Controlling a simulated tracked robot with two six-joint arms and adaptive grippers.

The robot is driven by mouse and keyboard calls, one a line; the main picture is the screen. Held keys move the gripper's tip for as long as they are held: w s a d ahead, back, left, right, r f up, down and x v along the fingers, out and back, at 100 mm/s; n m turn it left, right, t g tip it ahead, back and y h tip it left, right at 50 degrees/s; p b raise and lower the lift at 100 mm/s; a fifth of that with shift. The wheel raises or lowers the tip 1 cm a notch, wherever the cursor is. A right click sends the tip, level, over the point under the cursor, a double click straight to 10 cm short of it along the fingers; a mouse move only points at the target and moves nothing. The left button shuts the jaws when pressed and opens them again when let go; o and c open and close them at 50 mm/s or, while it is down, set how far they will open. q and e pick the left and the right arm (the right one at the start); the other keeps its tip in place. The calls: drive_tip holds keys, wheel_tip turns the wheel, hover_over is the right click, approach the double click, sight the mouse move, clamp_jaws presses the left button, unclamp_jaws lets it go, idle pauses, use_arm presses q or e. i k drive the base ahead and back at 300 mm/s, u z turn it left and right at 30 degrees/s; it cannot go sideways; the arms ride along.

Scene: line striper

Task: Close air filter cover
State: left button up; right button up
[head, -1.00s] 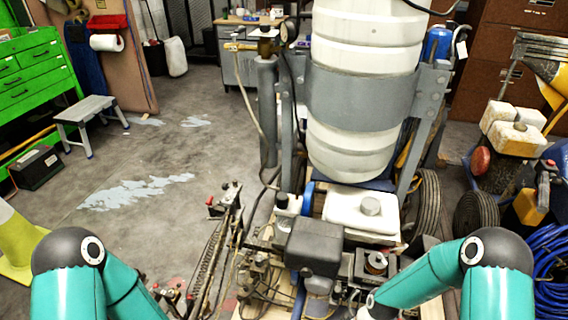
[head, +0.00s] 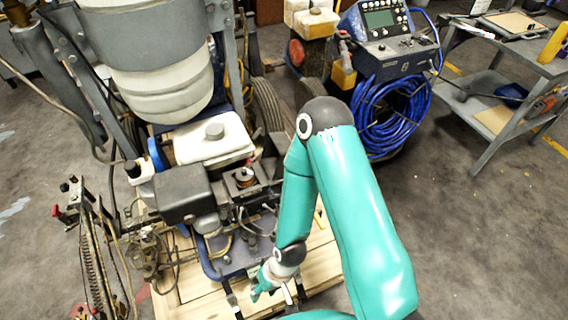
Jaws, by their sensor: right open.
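The line striper's engine stands at the left of the head view, with a black box-shaped housing (head: 185,193) below the white tank (head: 212,140). Right of that housing is an open dark tray with a round copper-coloured part (head: 244,178), which looks like an air filter element. I cannot tell for sure which piece is the air filter cover. My right gripper (head: 263,295) is open, low in front of the engine and over the wooden pallet, apart from the housing. My left gripper is out of view.
The pallet (head: 190,287) lies under the engine. A control box (head: 385,45) with a coiled blue hose (head: 390,110) stands behind my right arm. A grey workbench (head: 490,75) is at the right. The floor between them is clear.

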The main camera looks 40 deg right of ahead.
sight(277, 144)
drive_tip(key=z, duration=0.5)
drive_tip(key=k, duration=1.05)
drive_tip(key=z, duration=0.5)
drive_tip(key=i, duration=0.7)
drive_tip(key=u, duration=0.05)
drive_tip(key=k, duration=1.2)
drive_tip(key=z, duration=0.4)
drive_tip(key=i, duration=1.75)
drive_tip(key=u, duration=0.55)
